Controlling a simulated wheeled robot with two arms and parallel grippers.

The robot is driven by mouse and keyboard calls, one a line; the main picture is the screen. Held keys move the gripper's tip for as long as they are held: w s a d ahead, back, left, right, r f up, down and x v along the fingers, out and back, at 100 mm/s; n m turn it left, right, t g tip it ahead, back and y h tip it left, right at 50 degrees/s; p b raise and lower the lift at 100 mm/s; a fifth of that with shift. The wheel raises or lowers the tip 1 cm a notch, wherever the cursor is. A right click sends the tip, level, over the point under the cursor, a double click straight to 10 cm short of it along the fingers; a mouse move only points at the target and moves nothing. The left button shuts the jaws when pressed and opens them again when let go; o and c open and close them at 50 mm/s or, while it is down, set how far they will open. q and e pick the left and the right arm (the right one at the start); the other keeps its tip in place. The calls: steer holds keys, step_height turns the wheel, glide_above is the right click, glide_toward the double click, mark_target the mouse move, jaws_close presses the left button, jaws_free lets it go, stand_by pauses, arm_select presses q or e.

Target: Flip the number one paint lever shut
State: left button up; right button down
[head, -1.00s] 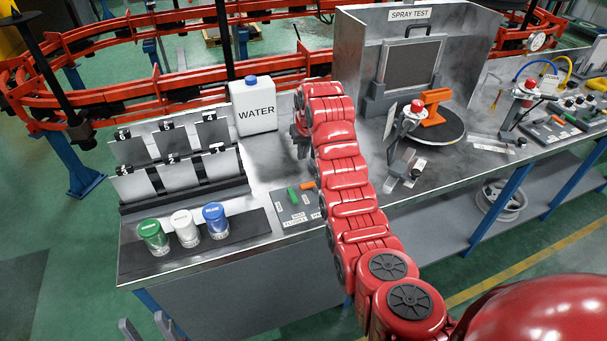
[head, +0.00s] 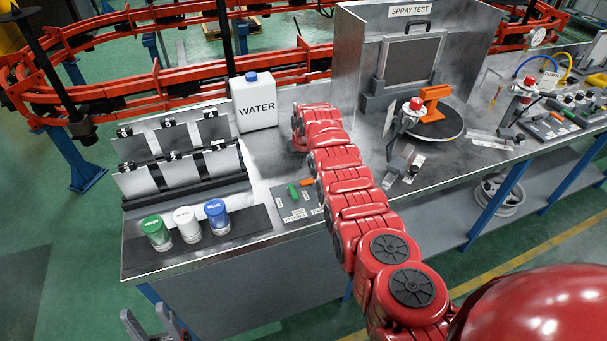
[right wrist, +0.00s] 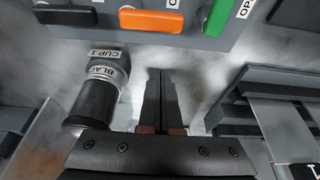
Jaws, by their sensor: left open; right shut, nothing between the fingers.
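A dark lever panel (head: 290,214) lies on the bench front, with a green lever (head: 293,191) and an orange lever (head: 307,182). The right wrist view shows an orange lever (right wrist: 152,21) and a green lever (right wrist: 218,12) on a dark panel, with a partly cut-off "OP" label by the green one. I cannot tell which is number one. My right gripper (right wrist: 161,78) is shut and empty, its fingertips apart from these levers; my arm largely hides it in the head view. My left gripper (head: 150,325) is open, low in front of the bench.
The water jug (head: 255,108), sample rack (head: 185,190) and green, white and blue paint jars (head: 187,226) stand on the left. The spray booth (head: 350,70) is behind right.

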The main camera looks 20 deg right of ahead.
mark_target(310, 184)
steer(key=shift+w+f+b, duration=0.1)
steer(key=shift+f+b, duration=0.25)
steer(key=shift+f, duration=0.4)
steer(key=s+r+p, duration=0.1)
steer(key=s+p, duration=0.1)
steer(key=p, duration=0.6)
steer(key=shift+s+r+p, duration=0.1)
steer(key=shift+p, duration=0.25)
steer(key=shift+s, duration=0.15)
steer(key=shift+s+f+p, duration=0.45)
steer(key=shift+s+p, duration=0.25)
steer(key=shift+p, duration=0.4)
